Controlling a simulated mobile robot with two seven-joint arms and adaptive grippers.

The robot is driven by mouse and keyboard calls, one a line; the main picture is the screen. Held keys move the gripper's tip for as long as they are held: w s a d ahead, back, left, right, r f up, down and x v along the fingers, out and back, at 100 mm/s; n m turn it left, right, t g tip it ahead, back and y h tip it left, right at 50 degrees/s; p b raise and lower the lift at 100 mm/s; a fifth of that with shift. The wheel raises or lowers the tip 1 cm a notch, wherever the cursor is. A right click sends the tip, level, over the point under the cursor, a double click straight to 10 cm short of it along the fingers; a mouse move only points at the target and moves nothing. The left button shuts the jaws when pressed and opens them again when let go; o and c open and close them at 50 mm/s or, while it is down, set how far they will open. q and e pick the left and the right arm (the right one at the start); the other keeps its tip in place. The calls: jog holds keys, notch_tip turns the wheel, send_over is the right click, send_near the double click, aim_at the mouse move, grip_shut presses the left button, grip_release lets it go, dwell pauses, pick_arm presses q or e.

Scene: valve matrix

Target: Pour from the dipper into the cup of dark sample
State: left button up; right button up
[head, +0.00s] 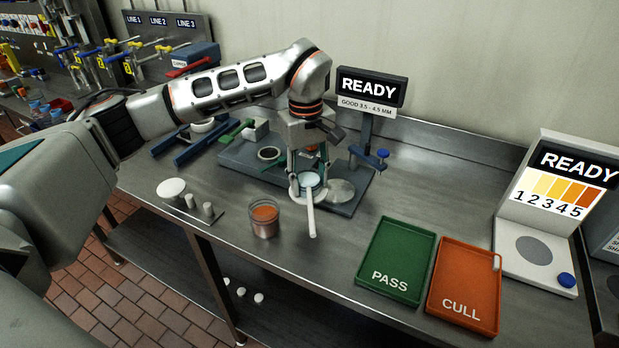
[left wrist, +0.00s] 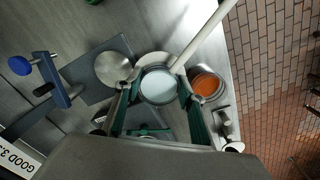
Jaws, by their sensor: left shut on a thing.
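The dipper (head: 309,182) is a round white bowl with a long white handle, held level-looking over the bench, the handle toward the front. My left gripper (head: 308,176) is shut on its bowl, one finger on each side. In the left wrist view the dipper (left wrist: 158,86) sits between the fingertips and its inside looks pale blue; I cannot tell how full it is. The cup of dark sample (head: 264,217), clear with orange-brown contents, stands upright on the bench, left of and nearer than the dipper, apart from it. It also shows in the left wrist view (left wrist: 208,85).
A small stand with white weights (head: 190,203) is left of the cup. Green PASS (head: 397,262) and orange CULL (head: 466,285) trays lie to the right. The bench's front edge is close to the cup.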

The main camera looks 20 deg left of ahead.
pick_arm(q)
jog(key=shift+s+a+r+t+h, duration=0.3)
jog(key=shift+s+a+t+h, duration=0.35)
jog(key=shift+s+a+h, duration=0.15)
jog(key=shift+s+a+r+t+h, duration=0.25)
jog(key=shift+s+a+t+h, duration=0.4)
jog(key=shift+a, duration=0.2)
dwell(6.4)
